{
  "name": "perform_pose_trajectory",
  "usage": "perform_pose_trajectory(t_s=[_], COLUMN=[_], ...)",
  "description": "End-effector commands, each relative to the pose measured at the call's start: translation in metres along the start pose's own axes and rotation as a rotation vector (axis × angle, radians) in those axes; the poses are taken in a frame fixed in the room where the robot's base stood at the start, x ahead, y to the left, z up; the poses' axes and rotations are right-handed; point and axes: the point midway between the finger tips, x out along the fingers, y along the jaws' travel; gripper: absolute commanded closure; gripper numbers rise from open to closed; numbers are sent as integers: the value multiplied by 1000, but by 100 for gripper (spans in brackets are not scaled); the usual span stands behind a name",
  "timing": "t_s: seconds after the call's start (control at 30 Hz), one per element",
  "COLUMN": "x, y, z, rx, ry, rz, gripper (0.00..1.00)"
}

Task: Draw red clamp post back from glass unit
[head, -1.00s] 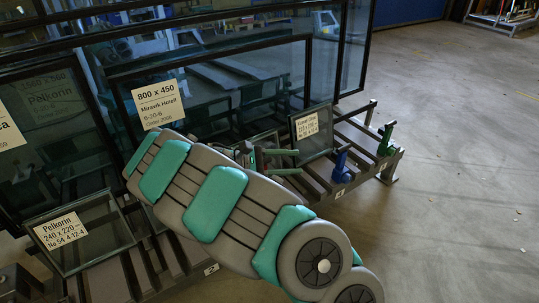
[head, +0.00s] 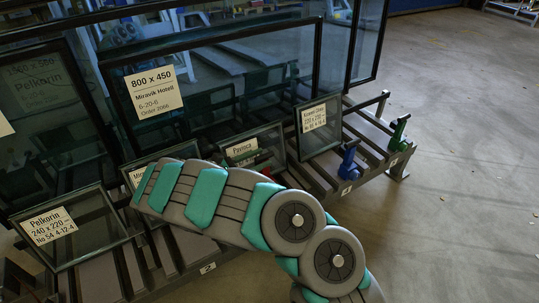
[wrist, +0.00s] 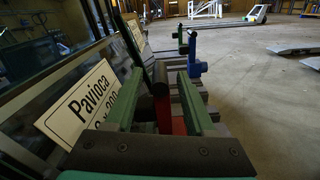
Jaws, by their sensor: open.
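The red clamp post (wrist: 179,122) shows low between the green fingers of my open gripper (wrist: 160,76) in the wrist view. The glass unit labelled Pavioca (wrist: 83,103) leans close on the left of the gripper. In the head view this glass unit (head: 257,147) stands on the rack, with a bit of red (head: 264,169) at its foot. My arm hides the gripper and most of the post there.
A blue clamp post (head: 348,158) and a green one (head: 398,132) stand further right along the rack (head: 330,172). A small framed glass unit (head: 319,129) stands behind the blue post. Large glass panes rise behind. The floor at right is clear.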

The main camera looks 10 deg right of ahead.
Motion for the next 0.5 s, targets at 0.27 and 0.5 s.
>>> perform_pose_trajectory(t_s=[0.27,0.5], x=[38,41], y=[0,0], z=[-1,-1], rx=[1,1], ry=[2,3], rz=[-2,0], gripper=[45,45])
